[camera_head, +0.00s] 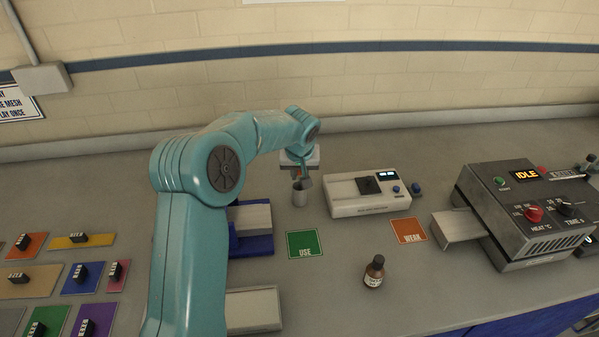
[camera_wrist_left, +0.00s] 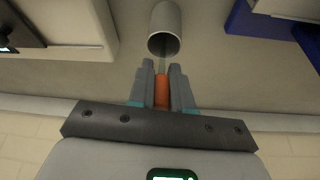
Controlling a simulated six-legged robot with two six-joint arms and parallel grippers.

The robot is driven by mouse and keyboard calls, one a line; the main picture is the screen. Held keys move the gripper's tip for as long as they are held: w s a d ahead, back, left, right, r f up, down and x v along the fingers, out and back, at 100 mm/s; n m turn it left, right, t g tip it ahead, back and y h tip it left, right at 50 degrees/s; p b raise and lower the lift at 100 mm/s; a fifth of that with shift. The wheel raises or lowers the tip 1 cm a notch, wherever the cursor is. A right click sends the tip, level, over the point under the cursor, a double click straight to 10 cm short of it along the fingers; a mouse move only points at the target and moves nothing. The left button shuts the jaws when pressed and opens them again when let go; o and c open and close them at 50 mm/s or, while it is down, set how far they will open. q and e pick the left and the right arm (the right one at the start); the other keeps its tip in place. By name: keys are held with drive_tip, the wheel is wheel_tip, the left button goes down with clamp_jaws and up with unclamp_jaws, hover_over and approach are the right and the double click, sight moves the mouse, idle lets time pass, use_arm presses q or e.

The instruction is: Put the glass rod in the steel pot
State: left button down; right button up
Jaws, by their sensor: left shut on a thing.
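The steel pot (camera_head: 299,197) is a small grey cylinder standing on the bench, directly below my left gripper (camera_head: 302,181). In the left wrist view the pot (camera_wrist_left: 166,20) shows its open mouth, just beyond the fingertips. My left gripper (camera_wrist_left: 162,72) is shut on the glass rod, whose orange part (camera_wrist_left: 161,92) sits between the fingers. The rod's clear thin end points to the pot's mouth and overlaps it in the picture; I cannot tell how deep it reaches. My right gripper is not in view.
A white instrument (camera_head: 370,194) stands right of the pot. A green USE card (camera_head: 303,244), an orange WEAK card (camera_head: 408,230) and a brown bottle (camera_head: 374,271) lie nearer. A blue tray (camera_head: 252,245) is left of the pot. A grey dryer (camera_head: 530,215) stands at right.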

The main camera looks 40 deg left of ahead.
use_arm(q)
drive_tip(key=c, duration=0.6)
unclamp_jaws()
drive_tip(key=shift+o, duration=0.2)
drive_tip(key=shift+r+p, duration=1.9)
drive_tip(key=shift+r, duration=1.2)
drive_tip(key=shift+s+f, duration=0.1)
